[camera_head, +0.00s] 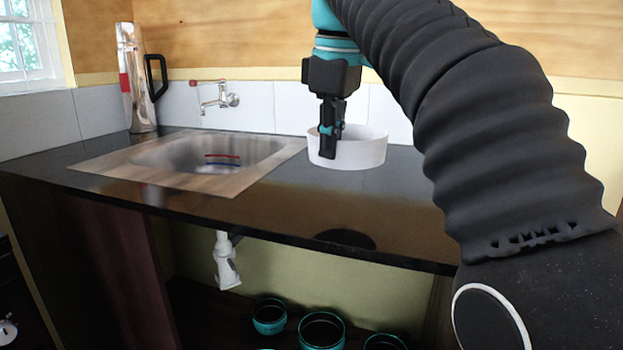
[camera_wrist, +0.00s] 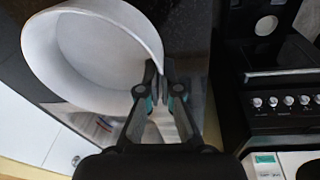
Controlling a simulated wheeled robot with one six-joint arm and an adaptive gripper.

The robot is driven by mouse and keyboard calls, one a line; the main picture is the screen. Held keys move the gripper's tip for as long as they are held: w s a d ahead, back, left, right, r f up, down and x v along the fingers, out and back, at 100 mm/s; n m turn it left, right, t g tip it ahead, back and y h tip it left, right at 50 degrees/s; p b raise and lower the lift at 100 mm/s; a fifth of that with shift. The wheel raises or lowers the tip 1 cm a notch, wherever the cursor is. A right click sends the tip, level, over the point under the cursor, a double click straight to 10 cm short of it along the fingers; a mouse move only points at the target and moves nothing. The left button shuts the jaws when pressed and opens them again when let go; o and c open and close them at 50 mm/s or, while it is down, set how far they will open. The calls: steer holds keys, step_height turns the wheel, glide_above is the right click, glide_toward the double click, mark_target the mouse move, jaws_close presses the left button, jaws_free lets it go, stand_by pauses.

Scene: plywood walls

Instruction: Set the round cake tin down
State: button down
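The round cake tin (camera_head: 358,154) is white, shallow and upright, with its open side up. It shows large at the upper left of the wrist view (camera_wrist: 70,85). My gripper (camera_head: 330,150) points down at the tin's left near side. In the wrist view, the two fingertips (camera_wrist: 162,78) are close together with the tin's wall between them. The tin appears to hang above the dark counter (camera_head: 400,207). A dark oval patch like a shadow lies apart below it, near the front edge. The tin's underside is hidden.
A steel sink (camera_head: 205,153) is left of the tin, with a wall tap (camera_head: 222,97) behind it. A tall metal flask (camera_head: 137,80) stands at the back left. Several dark pots (camera_head: 322,330) sit below. The counter's front right is clear. The wrist view shows a stove (camera_wrist: 285,102).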

steer(key=w+a+f, duration=0.1)
steer(key=a, duration=0.1)
steer(key=w+a+f, duration=0.3)
steer(key=a, duration=0.1)
steer(key=shift+w+f, duration=0.25)
steer(key=shift+f+b, duration=0.6)
steer(key=shift+f, duration=1.4)
steer(key=shift+f, duration=0.15)
steer(key=c, duration=1.3)
jaws_free()
steer(key=r, duration=0.2)
steer(key=r+p, duration=0.1)
steer(key=r, duration=0.2)
steer(key=shift+s+d+r, duration=0.2)
steer(key=shift+s+r, duration=0.3)
steer(key=shift+r, duration=0.85)
